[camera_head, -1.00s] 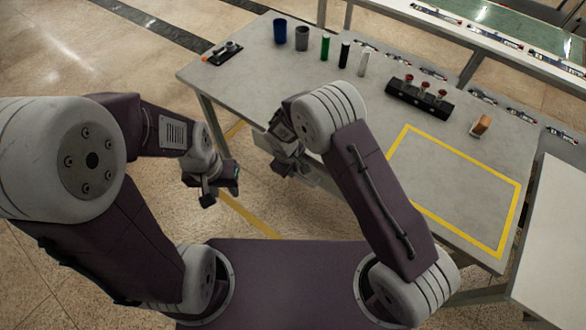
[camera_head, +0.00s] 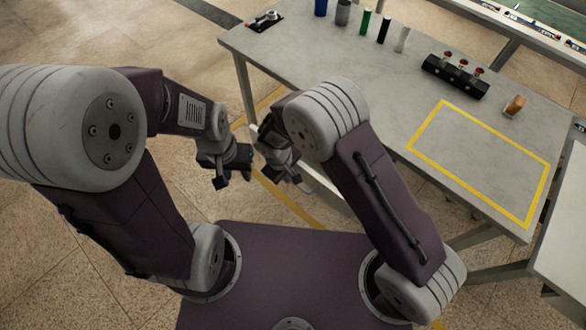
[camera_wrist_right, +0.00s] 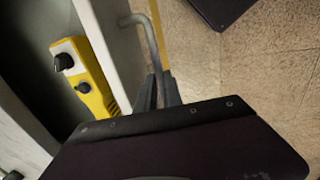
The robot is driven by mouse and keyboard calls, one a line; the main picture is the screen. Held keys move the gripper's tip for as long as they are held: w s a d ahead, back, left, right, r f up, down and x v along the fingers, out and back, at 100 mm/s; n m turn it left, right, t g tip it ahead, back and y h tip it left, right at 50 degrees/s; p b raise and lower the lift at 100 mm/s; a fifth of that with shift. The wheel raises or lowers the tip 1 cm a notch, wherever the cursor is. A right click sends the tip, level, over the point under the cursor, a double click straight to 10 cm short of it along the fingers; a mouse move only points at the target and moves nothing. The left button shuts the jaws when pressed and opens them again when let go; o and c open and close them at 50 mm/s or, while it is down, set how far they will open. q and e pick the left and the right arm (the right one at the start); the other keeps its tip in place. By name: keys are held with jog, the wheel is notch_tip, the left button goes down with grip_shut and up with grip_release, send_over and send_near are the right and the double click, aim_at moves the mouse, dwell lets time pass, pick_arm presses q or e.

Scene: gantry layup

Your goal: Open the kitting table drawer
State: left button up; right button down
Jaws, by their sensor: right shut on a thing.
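The kitting table (camera_head: 400,90) is a grey-topped table with a yellow rectangle. Its drawer (camera_head: 328,190) sticks out from under the front edge, mostly hidden behind my right arm in the head view. In the right wrist view, the drawer's pale front panel (camera_wrist_right: 112,40) carries a bent metal bar handle (camera_wrist_right: 151,38). My right gripper (camera_wrist_right: 158,90) is shut on this handle; it also shows in the head view (camera_head: 286,176). The drawer stands partly open, with a yellow device with black knobs (camera_wrist_right: 88,82) inside. My left gripper (camera_head: 234,178) is empty, fingers apart, beside the right one.
On the tabletop stand a blue cup (camera_head: 321,7), a grey cup (camera_head: 343,12), several slim cylinders, a black block with red-topped pieces (camera_head: 455,76) and a small brown block (camera_head: 514,106). A pale surface (camera_head: 563,240) adjoins at right. Floor to the left is open.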

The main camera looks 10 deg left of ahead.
pick_arm(q)
jog(key=shift+f, duration=0.1)
pick_arm(e)
jog(key=shift+s+a, duration=0.25)
jog(key=shift+s, duration=0.1)
pick_arm(q)
jog(key=shift+s, duration=0.1)
pick_arm(e)
jog(key=c, duration=1.8)
grip_release()
jog(key=shift+o, duration=0.2)
jog(key=shift+r, duration=0.1)
